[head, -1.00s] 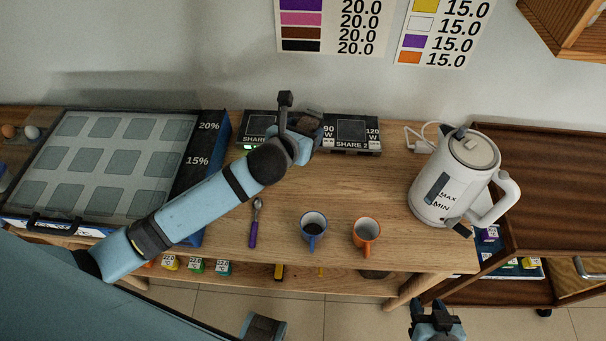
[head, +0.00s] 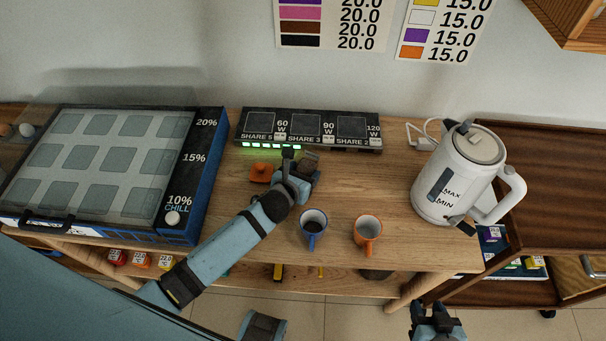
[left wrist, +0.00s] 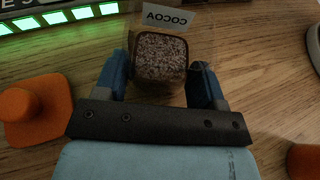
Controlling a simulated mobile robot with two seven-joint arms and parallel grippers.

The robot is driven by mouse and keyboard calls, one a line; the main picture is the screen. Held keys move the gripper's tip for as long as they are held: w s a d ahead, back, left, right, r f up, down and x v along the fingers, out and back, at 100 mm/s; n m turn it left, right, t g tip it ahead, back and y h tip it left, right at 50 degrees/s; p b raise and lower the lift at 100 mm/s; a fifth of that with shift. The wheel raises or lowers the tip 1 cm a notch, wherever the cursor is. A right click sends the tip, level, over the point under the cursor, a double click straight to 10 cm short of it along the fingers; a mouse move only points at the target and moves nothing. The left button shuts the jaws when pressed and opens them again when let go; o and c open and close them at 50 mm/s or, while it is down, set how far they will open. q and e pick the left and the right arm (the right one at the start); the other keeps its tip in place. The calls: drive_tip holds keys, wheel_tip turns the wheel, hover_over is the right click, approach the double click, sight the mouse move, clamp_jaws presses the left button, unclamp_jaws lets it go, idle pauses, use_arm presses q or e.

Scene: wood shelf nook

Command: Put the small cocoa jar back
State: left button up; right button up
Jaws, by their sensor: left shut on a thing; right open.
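The small cocoa jar (left wrist: 160,55) is between the blue fingers of my left gripper (left wrist: 165,80) in the left wrist view. It is clear-walled with dark brown grains and a COCOA label that appears upside down. In the head view my left gripper (head: 298,166) is shut on it, over the table in front of the black pad unit; the jar is mostly hidden there. I cannot tell whether the jar touches the wood. My right gripper (head: 437,312) is open and empty at the bottom, in front of the table.
The black three-pad unit (head: 310,128) has a lit green strip. An orange lid-like piece (head: 262,173) lies left of my gripper. A blue mug (head: 313,226) and an orange mug (head: 367,231) stand in front, a white kettle (head: 458,175) right, and a large chill box (head: 190,180) left.

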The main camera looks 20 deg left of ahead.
use_arm(q)
drive_tip(key=shift+f, duration=0.35)
drive_tip(key=o, duration=0.7)
drive_tip(key=shift+r, duration=0.2)
drive_tip(key=v, duration=1.2)
drive_tip(key=shift+p, duration=0.3)
